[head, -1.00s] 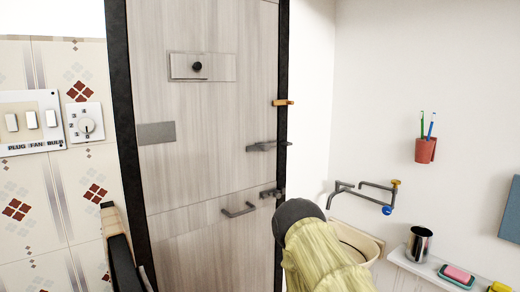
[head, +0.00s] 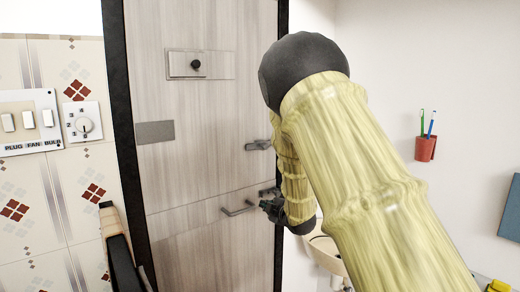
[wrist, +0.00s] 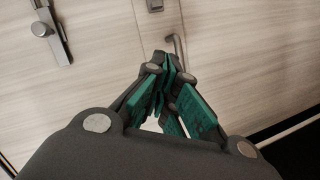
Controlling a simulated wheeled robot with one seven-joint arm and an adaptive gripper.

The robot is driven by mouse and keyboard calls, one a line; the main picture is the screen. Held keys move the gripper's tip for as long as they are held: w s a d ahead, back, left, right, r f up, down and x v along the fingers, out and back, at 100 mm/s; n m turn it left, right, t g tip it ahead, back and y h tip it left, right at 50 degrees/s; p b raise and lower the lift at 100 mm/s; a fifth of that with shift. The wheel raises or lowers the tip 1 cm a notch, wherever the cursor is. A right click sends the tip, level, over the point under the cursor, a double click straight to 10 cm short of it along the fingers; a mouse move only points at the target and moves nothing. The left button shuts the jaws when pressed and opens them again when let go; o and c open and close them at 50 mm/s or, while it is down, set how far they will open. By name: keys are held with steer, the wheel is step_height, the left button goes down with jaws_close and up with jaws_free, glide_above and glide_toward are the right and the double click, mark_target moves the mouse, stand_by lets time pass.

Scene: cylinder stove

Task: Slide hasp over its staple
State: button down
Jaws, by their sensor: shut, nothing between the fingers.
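The hasp (head: 268,191) is a small grey metal piece at the right edge of the wooden door, partly hidden by my arm in the head view. A small metal plate, probably part of it, shows at the top edge of the wrist view (wrist: 154,5). I cannot make out the staple or whether the hasp is over it. My gripper (head: 267,208) is just below the hasp in the head view. In the wrist view its green-padded fingers (wrist: 170,68) are shut together and empty, in front of the door. I cannot tell whether they touch anything.
A bar handle (head: 238,209) is left of my gripper; its bent end shows near the fingertips in the wrist view (wrist: 178,45). A slide bolt (head: 258,145) is above the hasp. A basin (head: 325,250) stands at the right, partly behind my arm.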

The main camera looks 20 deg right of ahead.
steer(key=w+r+n+t+y, duration=0.1)
steer(key=w+r+n, duration=0.1)
steer(key=r, duration=0.7)
steer(key=w+r+n+t, duration=0.1)
steer(key=w+r+n, duration=0.1)
steer(key=r, duration=0.8)
steer(key=p, duration=0.7)
glide_toward(255, 146)
steer(key=w, duration=0.1)
steer(key=w+a, duration=0.2)
steer(key=shift+w+r, duration=0.1)
steer(key=shift+w, duration=0.3)
steer(key=shift+w+d, duration=0.2)
steer(key=shift+d, duration=0.2)
steer(key=shift+d, duration=0.15)
steer(key=shift+w+d+f, duration=0.1)
steer(key=shift+d+f, duration=0.15)
steer(key=w+d+b, duration=0.2)
steer(key=d, duration=0.3)
steer(key=shift+d+r, duration=0.15)
steer(key=shift+d, duration=0.25)
